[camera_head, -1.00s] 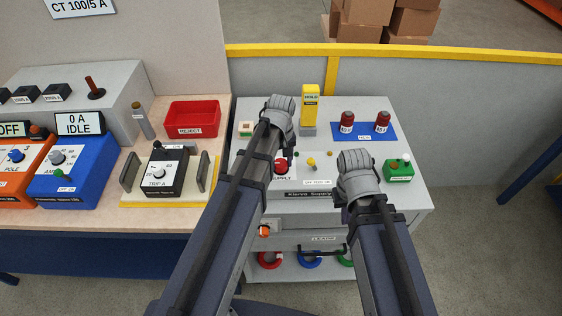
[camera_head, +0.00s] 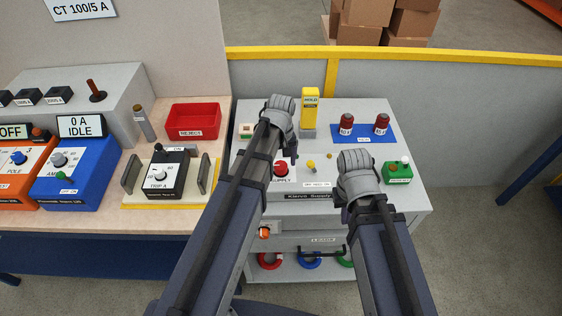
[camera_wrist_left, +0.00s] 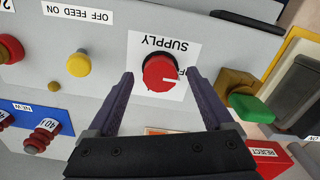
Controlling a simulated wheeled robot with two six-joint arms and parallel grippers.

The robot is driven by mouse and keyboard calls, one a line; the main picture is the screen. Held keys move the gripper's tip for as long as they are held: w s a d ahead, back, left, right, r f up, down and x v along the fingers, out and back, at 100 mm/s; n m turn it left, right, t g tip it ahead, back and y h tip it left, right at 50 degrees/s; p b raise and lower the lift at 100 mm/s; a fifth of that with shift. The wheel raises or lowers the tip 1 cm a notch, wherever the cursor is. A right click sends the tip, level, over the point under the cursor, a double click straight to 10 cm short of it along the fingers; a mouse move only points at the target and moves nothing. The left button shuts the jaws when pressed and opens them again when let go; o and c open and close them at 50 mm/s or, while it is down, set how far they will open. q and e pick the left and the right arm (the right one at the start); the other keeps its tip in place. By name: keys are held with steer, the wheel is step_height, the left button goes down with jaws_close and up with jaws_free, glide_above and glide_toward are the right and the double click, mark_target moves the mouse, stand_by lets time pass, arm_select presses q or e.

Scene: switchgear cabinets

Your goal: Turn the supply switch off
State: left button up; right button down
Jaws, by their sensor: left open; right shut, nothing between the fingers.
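The supply switch is a round red knob (camera_head: 281,168) on a white SUPPLY plate, on the sloping front of the grey console (camera_head: 352,108). In the left wrist view the knob (camera_wrist_left: 160,73) shows a white mark pointing right, towards lettering partly hidden by a finger. My left gripper (camera_wrist_left: 160,77) is open, its two fingers either side of the knob's lower part in that view, with nothing gripped; I cannot tell whether they touch it. In the head view my left gripper (camera_head: 284,140) is over the knob. My right gripper (camera_head: 358,160) is shut and empty over the console's right part.
A yellow HOLD post (camera_head: 310,105), red-capped fuses (camera_head: 381,124) on a blue mat and a green box (camera_head: 397,172) stand on the console. A yellow knob (camera_wrist_left: 78,64) is beside the supply switch. A red REJECT tray (camera_head: 193,118) lies on the left bench.

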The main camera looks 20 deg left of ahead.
mark_target(281, 166)
arm_select(q)
step_height(281, 166, up, 7)
steer(key=p, duration=0.6)
steer(key=shift+f, duration=0.2)
steer(key=s+d+f+m+b, duration=0.1)
steer(key=s, duration=0.1)
steer(key=s+d+f+m+b, duration=0.1)
steer(key=s+d+f+b, duration=0.1)
steer(key=s+d+f+m+b, duration=0.1)
steer(key=s+d+m, duration=0.1)
steer(key=shift+s+d+f+b, duration=0.1)
steer(key=shift+s+f+b, duration=0.05)
steer(key=shift+f+b, duration=0.15)
steer(key=s+d+f+m+y+b, duration=0.1)
steer(key=s+d+f+m+b, duration=0.2)
steer(key=s+d+m, duration=0.2)
steer(key=s+m, duration=0.1)
steer(key=s, duration=0.2)
steer(key=shift+f+b, duration=0.2)
steer(key=shift+b, duration=0.1)
